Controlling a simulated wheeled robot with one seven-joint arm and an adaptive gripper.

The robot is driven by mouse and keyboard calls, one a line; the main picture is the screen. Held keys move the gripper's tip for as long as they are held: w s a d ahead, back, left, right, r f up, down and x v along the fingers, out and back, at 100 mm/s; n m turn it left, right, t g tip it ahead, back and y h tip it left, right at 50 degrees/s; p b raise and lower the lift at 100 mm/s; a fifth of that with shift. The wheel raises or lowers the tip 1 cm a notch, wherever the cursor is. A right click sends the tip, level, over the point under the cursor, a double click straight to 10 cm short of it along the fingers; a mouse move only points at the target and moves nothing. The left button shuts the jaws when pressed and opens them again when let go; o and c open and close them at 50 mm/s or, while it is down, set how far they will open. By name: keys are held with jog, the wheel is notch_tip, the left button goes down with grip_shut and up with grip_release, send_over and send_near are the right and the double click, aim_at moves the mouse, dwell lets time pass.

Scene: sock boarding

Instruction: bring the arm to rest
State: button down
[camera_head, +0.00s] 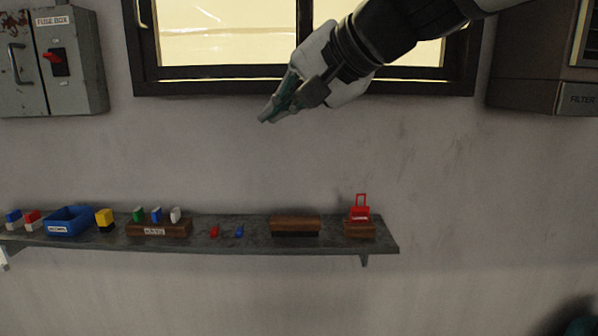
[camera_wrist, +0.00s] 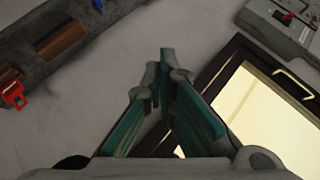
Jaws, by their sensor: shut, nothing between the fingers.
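My gripper (camera_head: 266,117) is raised in front of the wall, just below the window, in the head view. Its fingers point down and to the left. In the wrist view the green-padded fingers of my gripper (camera_wrist: 166,62) come together at the tips, with nothing between them. It is well above the shelf and apart from everything on it. My arm comes in from the upper right.
A grey shelf (camera_head: 256,230) runs along the wall below. It holds a blue bin (camera_head: 68,221), small coloured pieces, wooden blocks and a red lockout-like piece (camera_head: 360,211). A fuse box (camera_head: 50,62) hangs at left, a filter unit (camera_head: 535,60) at right. The window (camera_head: 140,50) is behind my arm.

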jog(key=s+d+f+n+g+h, duration=0.2)
jog(key=s+d+f+h, duration=0.6)
jog(key=s+d+f, duration=1.3)
notch_tip(320, 180, down, 2)
jog(key=shift+s+d+f+n+g+h, duration=0.1)
jog(key=shift+s+d+n+g+h, duration=0.25)
jog(key=shift+d+g, duration=0.4)
